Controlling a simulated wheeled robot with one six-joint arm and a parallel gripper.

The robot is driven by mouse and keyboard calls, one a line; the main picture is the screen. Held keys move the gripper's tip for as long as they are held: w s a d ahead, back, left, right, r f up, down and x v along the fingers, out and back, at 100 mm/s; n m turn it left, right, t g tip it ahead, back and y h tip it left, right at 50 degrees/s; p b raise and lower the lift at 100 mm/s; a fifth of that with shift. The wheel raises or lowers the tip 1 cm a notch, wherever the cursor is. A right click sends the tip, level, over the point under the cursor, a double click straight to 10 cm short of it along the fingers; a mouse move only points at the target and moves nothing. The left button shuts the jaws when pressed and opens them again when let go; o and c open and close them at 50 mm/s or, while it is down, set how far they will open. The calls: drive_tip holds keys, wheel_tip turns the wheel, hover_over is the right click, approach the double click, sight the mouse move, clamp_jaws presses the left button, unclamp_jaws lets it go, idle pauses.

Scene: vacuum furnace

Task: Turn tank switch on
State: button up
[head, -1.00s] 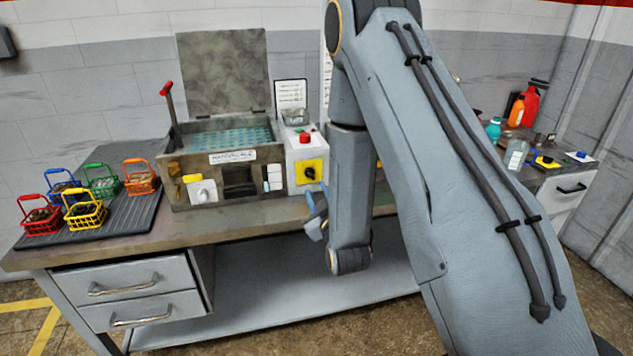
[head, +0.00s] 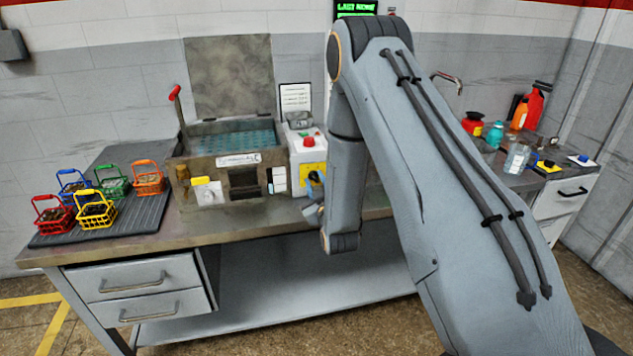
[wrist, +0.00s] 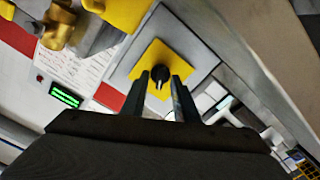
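The tank (head: 205,165) stands on the bench with its lid raised. A pale control box (head: 300,150) on its right side carries a red button (head: 308,142) and a yellow plate (head: 312,168). In the wrist view, the black rotary switch (wrist: 160,75) sits in the middle of the yellow plate (wrist: 148,60), its light pointer mark facing my gripper. My gripper (wrist: 161,84) is open, its two fingers apart on either side of the knob; I cannot tell if they touch it. In the head view my gripper (head: 314,188) is in front of the plate and hides the knob.
Several coloured wire baskets (head: 96,212) stand on a dark ribbed mat (head: 140,215) to the left. A red-tipped lever (head: 176,95) rises at the tank's left. Bottles (head: 520,110) stand at the far right. My arm covers the bench middle.

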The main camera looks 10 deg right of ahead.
clamp_jaws()
drive_tip(key=shift+m, duration=0.3)
drive_tip(key=m+b, duration=0.3)
drive_tip(key=m, duration=0.2)
drive_tip(key=shift+d+f, duration=0.1)
drive_tip(key=m+b, duration=0.3)
drive_tip(key=m, duration=0.3)
drive_tip(key=shift+d+m, duration=0.1)
drive_tip(key=shift+m, duration=0.2)
idle(0.4)
unclamp_jaws()
